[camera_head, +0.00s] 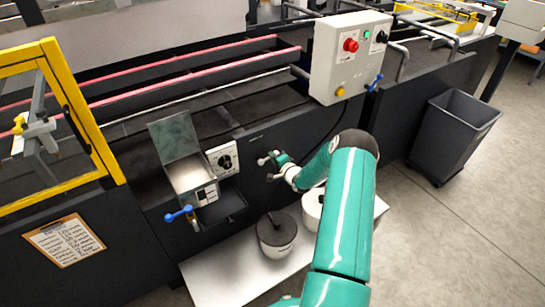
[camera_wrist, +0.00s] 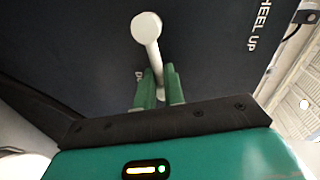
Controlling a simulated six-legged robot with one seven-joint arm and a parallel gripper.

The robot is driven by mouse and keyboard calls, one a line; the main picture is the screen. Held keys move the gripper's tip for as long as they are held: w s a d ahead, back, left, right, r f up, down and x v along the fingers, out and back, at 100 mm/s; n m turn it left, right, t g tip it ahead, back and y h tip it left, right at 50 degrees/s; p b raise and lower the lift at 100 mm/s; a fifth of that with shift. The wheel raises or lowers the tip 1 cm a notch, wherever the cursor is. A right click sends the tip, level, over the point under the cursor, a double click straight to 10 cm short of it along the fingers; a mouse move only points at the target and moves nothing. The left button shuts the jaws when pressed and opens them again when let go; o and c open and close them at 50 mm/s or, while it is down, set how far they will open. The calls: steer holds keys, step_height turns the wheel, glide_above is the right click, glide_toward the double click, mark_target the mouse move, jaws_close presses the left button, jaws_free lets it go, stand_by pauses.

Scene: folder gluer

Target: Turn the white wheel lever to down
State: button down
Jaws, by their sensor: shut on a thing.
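The white wheel lever shows in the wrist view, with a round white end (camera_wrist: 147,28) at the top and a thin white bar running down from it. My gripper (camera_wrist: 160,85) has its two green fingers closed around the lower part of this bar. The fingers hide part of the bar. The words "WHEEL UP" (camera_wrist: 264,35) are printed on the dark panel to the right, and a partly hidden label beginning with D lies beside the left finger. In the head view my gripper (camera_head: 279,160) is at the dark front panel, small and partly hidden by my arm.
A control box (camera_head: 350,57) with red and green buttons stands above right. A glue unit (camera_head: 188,165) with an open lid and a blue lever (camera_head: 179,214) is to the left. A black-topped pot (camera_head: 276,235) stands on a pale shelf below. A grey bin (camera_head: 453,135) is at right.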

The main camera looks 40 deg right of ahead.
steer(key=shift+d+f+m, duration=0.25)
steer(key=shift+d+m, duration=0.3)
steer(key=shift+m, duration=0.25)
steer(key=shift+s, duration=0.1)
steer(key=c, duration=1.5)
jaws_free()
steer(key=shift+f, duration=0.15)
steer(key=v, duration=1.3)
steer(key=shift+s, duration=0.35)
steer(key=shift+r+y, duration=0.25)
steer(key=shift+y, duration=0.05)
